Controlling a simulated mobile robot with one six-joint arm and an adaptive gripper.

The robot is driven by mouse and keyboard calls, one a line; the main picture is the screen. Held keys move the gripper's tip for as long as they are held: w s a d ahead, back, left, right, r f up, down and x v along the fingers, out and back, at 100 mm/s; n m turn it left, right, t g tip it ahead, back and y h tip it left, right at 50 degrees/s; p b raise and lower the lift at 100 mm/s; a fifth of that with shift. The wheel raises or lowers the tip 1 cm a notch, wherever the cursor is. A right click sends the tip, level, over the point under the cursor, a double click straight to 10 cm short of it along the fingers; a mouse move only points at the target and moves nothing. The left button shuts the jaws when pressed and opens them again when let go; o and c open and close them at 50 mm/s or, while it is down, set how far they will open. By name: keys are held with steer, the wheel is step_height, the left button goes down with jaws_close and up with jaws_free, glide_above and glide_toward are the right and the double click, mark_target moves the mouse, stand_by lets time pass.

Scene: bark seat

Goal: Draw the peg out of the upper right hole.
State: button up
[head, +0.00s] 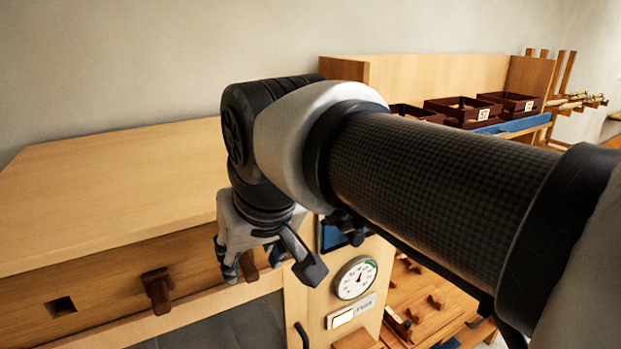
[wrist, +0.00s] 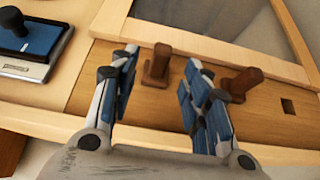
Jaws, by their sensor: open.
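A wooden strip (head: 90,286) runs along the bench front with pegs in it. My gripper (head: 268,270) is open at the right part of this strip. A brown peg (wrist: 156,66) stands between its two blue-padded fingers in the wrist view, with a gap visible on each side. In the head view this peg (head: 249,266) is partly hidden by the fingers. A second brown peg (head: 157,290) sticks out to the left; in the wrist view it (wrist: 241,82) is just outside the right finger. An empty square hole (head: 62,305) lies farther left, also in the wrist view (wrist: 288,106).
A round gauge (head: 355,278) and a labelled plate (head: 351,312) are right of the strip. A blue device with a black knob (wrist: 28,45) is left in the wrist view. Dark red trays (head: 463,110) stand behind. The bench top (head: 110,200) is clear.

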mark_target(250, 268)
steer(key=shift+b+x, duration=1.45)
steer(key=shift+x, duration=1.6)
steer(key=shift+c, duration=0.3)
steer(key=c, duration=0.9)
steer(key=shift+s+d, duration=0.1)
steer(key=shift+s+d+b, duration=0.55)
steer(key=shift+s+d, duration=0.35)
steer(key=shift+s, duration=0.55)
steer(key=shift+s+d+b, duration=0.55)
steer(key=shift+s+d, duration=0.35)
steer(key=shift+s, duration=0.55)
steer(key=shift+s+d+b, duration=0.55)
steer(key=shift+s+d, duration=0.3)
steer(key=shift+s, duration=0.55)
